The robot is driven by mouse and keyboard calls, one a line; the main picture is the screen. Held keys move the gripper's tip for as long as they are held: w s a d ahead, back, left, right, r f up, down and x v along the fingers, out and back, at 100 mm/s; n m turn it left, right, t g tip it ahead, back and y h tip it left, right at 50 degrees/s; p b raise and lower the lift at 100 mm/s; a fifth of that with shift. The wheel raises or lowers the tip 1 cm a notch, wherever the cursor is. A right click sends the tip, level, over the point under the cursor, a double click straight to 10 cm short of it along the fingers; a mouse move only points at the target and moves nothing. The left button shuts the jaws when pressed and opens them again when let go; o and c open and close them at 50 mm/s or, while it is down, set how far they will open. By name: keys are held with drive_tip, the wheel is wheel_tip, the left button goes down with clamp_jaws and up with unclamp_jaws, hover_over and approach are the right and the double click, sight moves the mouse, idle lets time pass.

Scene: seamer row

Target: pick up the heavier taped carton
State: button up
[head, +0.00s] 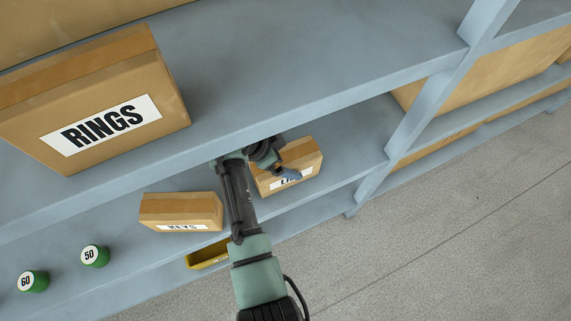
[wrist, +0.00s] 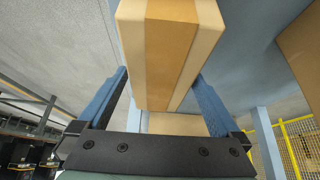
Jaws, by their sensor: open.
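A tan carton (head: 303,156) stands on the lower shelf in the head view, its white label partly hidden by my gripper (head: 286,172). In the wrist view a carton with a darker tape band (wrist: 172,50) lies between the two blue fingers of my gripper (wrist: 161,80). The fingers are open, one along each side of it; I cannot tell whether they touch it. A second carton, labelled KEYS (head: 180,211), stands to the left on the same shelf. No weight marking is readable on either carton.
A large RINGS carton (head: 95,105) sits on the upper shelf (head: 290,55), whose edge overhangs close to my arm. Green round pieces marked 50 (head: 95,256) and 60 (head: 33,281) stand at the lower left. A yellow bin (head: 207,256) is below KEYS. A shelf upright (head: 425,110) stands right.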

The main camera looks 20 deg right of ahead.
drive_tip(key=shift+f, duration=0.25)
idle(0.3)
drive_tip(key=shift+c, duration=0.3)
clamp_jaws()
drive_tip(key=shift+r, duration=0.1)
